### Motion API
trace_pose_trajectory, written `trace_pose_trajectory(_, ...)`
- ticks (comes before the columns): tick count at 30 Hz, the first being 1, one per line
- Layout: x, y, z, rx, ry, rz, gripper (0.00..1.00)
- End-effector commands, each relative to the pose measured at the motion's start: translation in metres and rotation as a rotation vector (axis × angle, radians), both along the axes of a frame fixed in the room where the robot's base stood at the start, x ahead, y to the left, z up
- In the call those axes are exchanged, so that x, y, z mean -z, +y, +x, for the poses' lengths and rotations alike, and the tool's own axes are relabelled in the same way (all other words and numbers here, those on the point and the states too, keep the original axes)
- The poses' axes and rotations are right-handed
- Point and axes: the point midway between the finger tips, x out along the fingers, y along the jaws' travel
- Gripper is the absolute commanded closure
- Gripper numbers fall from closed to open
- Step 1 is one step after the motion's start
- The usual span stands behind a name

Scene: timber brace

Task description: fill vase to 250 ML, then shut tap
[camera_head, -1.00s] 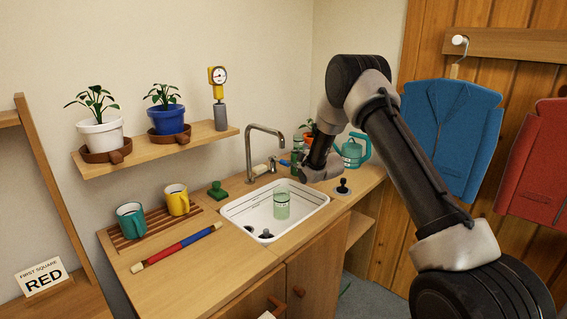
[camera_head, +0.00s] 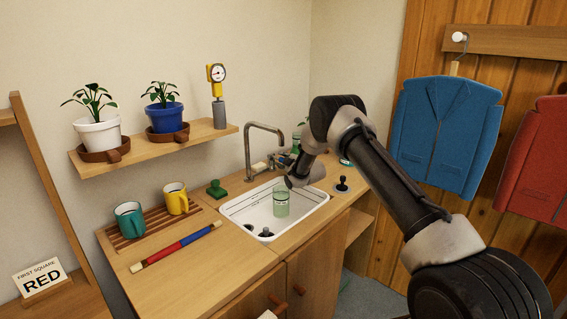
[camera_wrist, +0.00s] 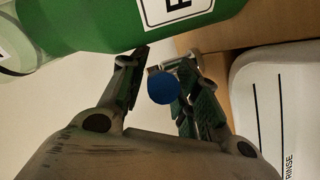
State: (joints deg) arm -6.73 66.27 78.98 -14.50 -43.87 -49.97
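The vase (camera_head: 281,201) is a pale green see-through vessel standing upright in the white sink (camera_head: 313,213). Its level and marks are too small to read, and I make out no water stream. The metal tap (camera_head: 249,153) arches over the sink. My gripper (camera_head: 283,160) is beside the tap base, low behind the sink's back edge. In the wrist view my gripper (camera_wrist: 162,62) is open, with a round blue knob (camera_wrist: 163,88) between its fingers. The knob lies close to the right finger, with a gap on the left; contact cannot be told.
A green bottle with a white label (camera_wrist: 150,22) is just beyond my fingertips; it also shows behind the sink (camera_head: 296,143). A green stamp-like block (camera_head: 216,189), mugs on a rack (camera_head: 152,230) and a red-blue rod (camera_head: 176,247) are left of the sink. A black knob (camera_head: 342,184) stands right.

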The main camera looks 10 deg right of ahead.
Motion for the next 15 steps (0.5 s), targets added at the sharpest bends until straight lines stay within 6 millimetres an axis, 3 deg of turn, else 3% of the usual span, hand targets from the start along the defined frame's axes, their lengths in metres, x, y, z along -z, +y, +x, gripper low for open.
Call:
trace_pose_trajectory(2, -0.0003, 0.0001, -0.0001, 0.0, 0.0, 0.0, 0.68)
trace_pose_trajectory(7, -0.0004, 0.0, -0.0001, 0.0, 0.0, 0.0, 0.99)
trace_pose_trajectory(15, -0.0065, 0.0004, 0.0009, 0.0, 0.027, -0.021, 1.0)
